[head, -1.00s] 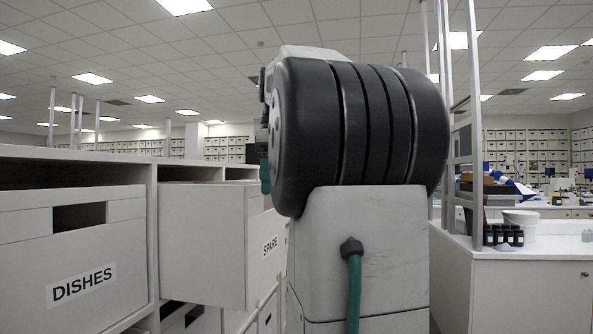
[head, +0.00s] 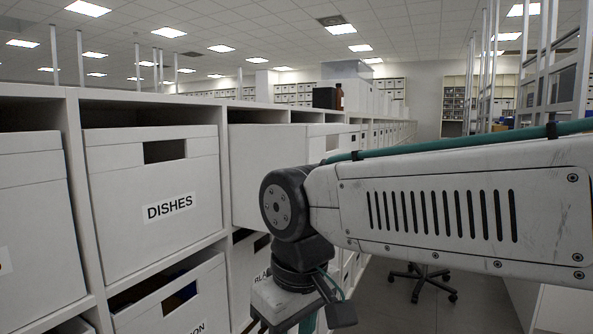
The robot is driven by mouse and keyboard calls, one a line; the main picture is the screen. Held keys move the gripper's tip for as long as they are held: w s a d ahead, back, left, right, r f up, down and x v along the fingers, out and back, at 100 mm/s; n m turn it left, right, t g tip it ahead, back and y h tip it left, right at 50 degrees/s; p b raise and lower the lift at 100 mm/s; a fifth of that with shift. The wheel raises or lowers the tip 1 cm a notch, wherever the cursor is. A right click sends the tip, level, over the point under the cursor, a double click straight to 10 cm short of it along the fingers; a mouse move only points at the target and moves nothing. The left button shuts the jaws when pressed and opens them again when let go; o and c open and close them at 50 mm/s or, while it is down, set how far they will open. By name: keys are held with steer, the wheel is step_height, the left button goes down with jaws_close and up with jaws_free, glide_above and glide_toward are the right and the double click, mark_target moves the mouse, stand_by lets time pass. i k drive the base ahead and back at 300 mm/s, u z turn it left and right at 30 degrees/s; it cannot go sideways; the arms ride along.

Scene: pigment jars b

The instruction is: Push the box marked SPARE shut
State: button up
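The box right of the DISHES box (head: 150,190) sticks out of its shelf opening; it is the SPARE box (head: 265,170), a plain pale box. Its long side faces me and its front end is turned to the right, partly behind my arm. Its label is hidden now. My arm reaches in from the right, and its wrist hangs down in front of the box's front part. My gripper (head: 300,312) is at the bottom of the picture, partly cut off, below the SPARE box. Its fingers cannot be made out. I cannot tell whether the arm touches the box.
The pale shelf unit (head: 75,190) runs along the left with more boxes, including a partly open lower one (head: 170,300). An aisle with a black wheeled chair base (head: 418,283) lies beyond my arm. Metal uprights (head: 545,70) stand at the right.

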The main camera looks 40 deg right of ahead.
mark_target(254, 150)
steer(key=z, duration=1.5)
steer(key=i, duration=1.15)
steer(key=z, duration=0.3)
steer(key=k, duration=0.65)
steer(key=u, duration=1.2)
